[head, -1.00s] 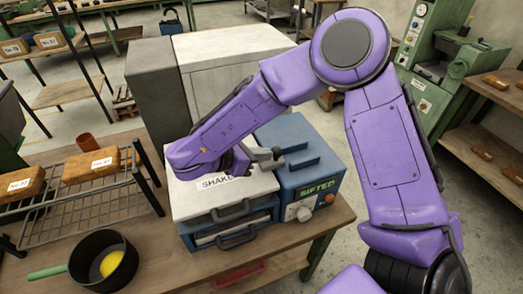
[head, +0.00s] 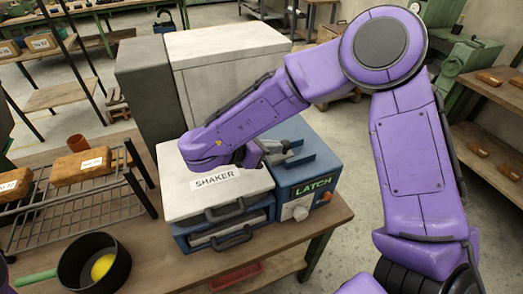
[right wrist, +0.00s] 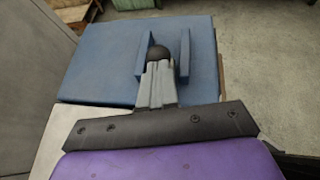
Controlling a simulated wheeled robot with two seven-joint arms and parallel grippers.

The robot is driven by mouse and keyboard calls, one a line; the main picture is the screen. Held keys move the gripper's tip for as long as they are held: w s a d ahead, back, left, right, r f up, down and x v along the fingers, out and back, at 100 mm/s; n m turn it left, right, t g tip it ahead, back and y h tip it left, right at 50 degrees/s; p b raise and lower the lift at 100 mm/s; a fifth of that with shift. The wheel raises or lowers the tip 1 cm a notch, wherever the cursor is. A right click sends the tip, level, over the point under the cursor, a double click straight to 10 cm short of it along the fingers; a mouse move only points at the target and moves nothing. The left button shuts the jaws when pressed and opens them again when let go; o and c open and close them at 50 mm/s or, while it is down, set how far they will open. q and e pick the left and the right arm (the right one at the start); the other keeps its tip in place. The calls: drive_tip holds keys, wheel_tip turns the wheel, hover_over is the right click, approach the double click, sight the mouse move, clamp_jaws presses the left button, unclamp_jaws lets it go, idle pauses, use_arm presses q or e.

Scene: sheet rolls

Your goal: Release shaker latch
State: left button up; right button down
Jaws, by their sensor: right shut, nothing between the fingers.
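The shaker (head: 195,195) stands on the bench with its pale lid down and a SHAKER label on top. Beside it on the right is its blue control box (head: 318,172), whose display (head: 313,185) reads LATCH in green. Two upright blue plates (head: 312,155) stand on the box top. My right gripper (head: 287,150) is over the box, shut and empty, its grey fingers pointing at these plates. In the right wrist view, a black ball knob (right wrist: 159,53) sits between the plates right at the fingertips (right wrist: 160,68). Contact cannot be told. My left gripper is not visible.
A wire rack (head: 90,205) with labelled brown blocks (head: 82,163) stands left of the shaker. A black pan (head: 118,275) with a yellow ball (head: 103,267) is in front. A large grey cabinet (head: 235,60) stands behind. A red tray (head: 235,277) lies below the bench.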

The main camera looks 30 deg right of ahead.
drive_tip(key=f+b+v, duration=0.1)
drive_tip(key=b+v, duration=0.2)
drive_tip(key=v, duration=1)
drive_tip(key=shift+a+r, duration=0.2)
drive_tip(key=shift+a, duration=0.35)
drive_tip(key=shift+d, duration=0.1)
